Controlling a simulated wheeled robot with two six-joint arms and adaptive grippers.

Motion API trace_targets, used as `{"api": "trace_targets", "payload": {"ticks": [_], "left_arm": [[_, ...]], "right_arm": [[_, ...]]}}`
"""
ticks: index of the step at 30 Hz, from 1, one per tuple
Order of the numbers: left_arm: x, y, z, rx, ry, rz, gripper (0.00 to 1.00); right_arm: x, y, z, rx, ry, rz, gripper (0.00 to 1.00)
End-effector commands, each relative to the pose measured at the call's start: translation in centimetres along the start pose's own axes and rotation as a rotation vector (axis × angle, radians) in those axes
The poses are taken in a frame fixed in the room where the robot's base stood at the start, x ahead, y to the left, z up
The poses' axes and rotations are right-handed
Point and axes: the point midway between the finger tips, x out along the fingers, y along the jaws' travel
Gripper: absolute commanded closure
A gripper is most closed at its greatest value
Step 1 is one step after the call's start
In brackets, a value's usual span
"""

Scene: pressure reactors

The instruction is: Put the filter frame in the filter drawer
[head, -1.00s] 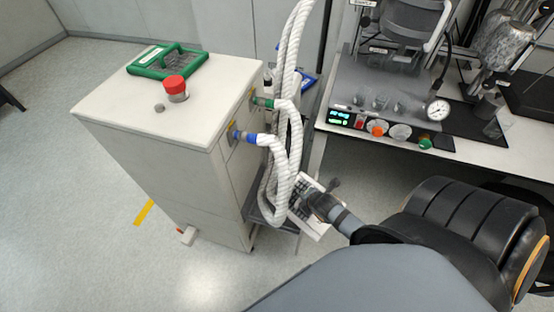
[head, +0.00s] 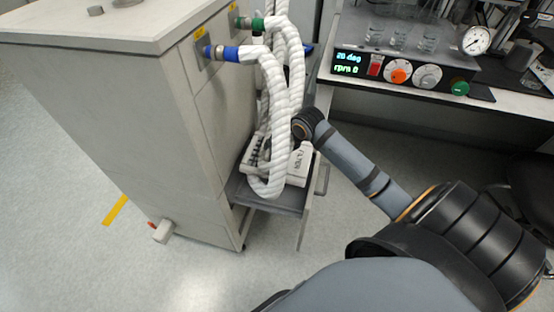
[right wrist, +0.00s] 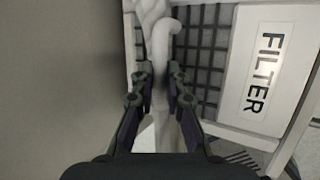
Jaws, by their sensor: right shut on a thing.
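The filter frame is a white frame with a dark grid and a FILTER label. In the head view the filter frame (head: 298,178) is at the open grey filter drawer (head: 288,207), low on the cabinet's right side, partly behind white hoses. In the head view the hoses and wrist hide the fingertips. My left gripper is out of view.
White ribbed hoses (head: 275,110) hang from blue and green couplings on the cabinet (head: 120,130), close beside my right gripper and over the drawer. A bench with a stirrer control panel (head: 400,72) and glassware stands at the upper right. The floor at left is open.

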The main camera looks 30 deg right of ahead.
Motion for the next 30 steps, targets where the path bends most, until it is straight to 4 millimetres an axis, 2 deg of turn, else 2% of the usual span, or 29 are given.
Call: {"api": "trace_targets", "payload": {"ticks": [3,6,14,20,29,30], "left_arm": [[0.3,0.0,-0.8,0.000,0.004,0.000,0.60],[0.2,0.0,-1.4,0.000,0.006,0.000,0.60],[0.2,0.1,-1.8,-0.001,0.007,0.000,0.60],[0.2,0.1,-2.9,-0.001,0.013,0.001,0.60],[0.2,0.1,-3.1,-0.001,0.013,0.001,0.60],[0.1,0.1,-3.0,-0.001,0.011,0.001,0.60]], "right_arm": [[2.5,-1.6,-0.8,0.005,0.004,-0.002,1.00],[3.8,-2.5,-1.2,0.004,0.003,-0.002,1.00],[4.8,-3.1,-1.5,0.004,0.001,-0.002,1.00],[7.3,-4.7,-2.2,0.004,0.001,-0.002,1.00],[7.5,-4.9,-2.3,0.002,-0.001,-0.002,1.00],[7.5,-4.9,-2.3,0.002,0.000,-0.002,0.84]]}}
